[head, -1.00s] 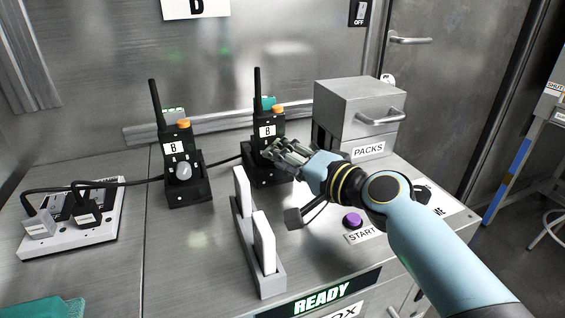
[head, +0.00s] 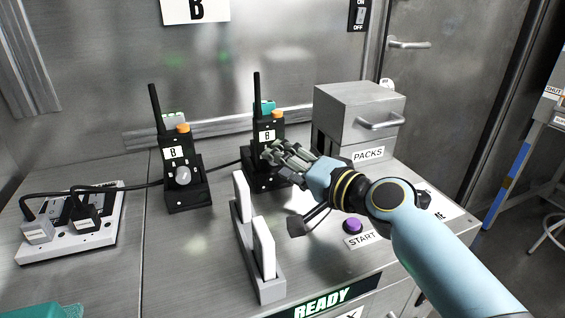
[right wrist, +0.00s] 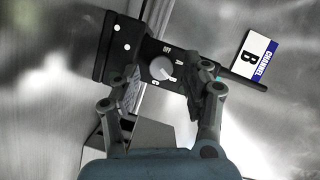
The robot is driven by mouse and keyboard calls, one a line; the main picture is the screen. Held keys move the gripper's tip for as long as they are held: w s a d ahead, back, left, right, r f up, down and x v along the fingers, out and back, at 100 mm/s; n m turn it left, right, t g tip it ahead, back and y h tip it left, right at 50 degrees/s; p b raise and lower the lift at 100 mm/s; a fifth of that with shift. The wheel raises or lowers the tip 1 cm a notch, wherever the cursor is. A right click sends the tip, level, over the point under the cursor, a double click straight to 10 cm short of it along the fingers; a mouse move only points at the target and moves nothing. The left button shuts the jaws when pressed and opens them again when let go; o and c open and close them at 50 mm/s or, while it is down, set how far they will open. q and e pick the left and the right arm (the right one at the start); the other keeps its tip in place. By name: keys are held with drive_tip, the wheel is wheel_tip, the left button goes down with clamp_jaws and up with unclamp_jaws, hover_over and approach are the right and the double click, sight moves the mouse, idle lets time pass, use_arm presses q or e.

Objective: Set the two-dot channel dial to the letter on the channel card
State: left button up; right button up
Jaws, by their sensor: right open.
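The two-dot radio (head: 268,130) stands upright in a dark stand at the back of the bench, its label reading B. The right wrist view shows two white dots (right wrist: 122,38) on the dark stand and the pale round dial (right wrist: 162,68) with small letters beside it, A and C among them. I cannot tell clearly which letter the dial points to. The channel card (right wrist: 253,55) reads CHANNEL B; it is partly cut off in the head view (head: 196,11). My right gripper (head: 271,153) is open, its fingers on either side of the dial, apparently not gripping it. My left gripper is out of view.
A second radio (head: 175,150) with a pale dial stands to the left. A power strip (head: 70,240) lies at far left. A grey rack (head: 268,288) with white plates is in front of my gripper. A PACKS drawer box (head: 350,110) and a purple START button (head: 352,226) are at right.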

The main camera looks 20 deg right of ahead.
drive_tip(key=v, duration=0.7)
drive_tip(key=shift+s+d+r, duration=0.1)
drive_tip(key=shift+s, duration=0.1)
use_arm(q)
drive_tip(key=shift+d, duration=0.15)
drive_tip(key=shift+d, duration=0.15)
use_arm(e)
drive_tip(key=shift+d, duration=0.1)
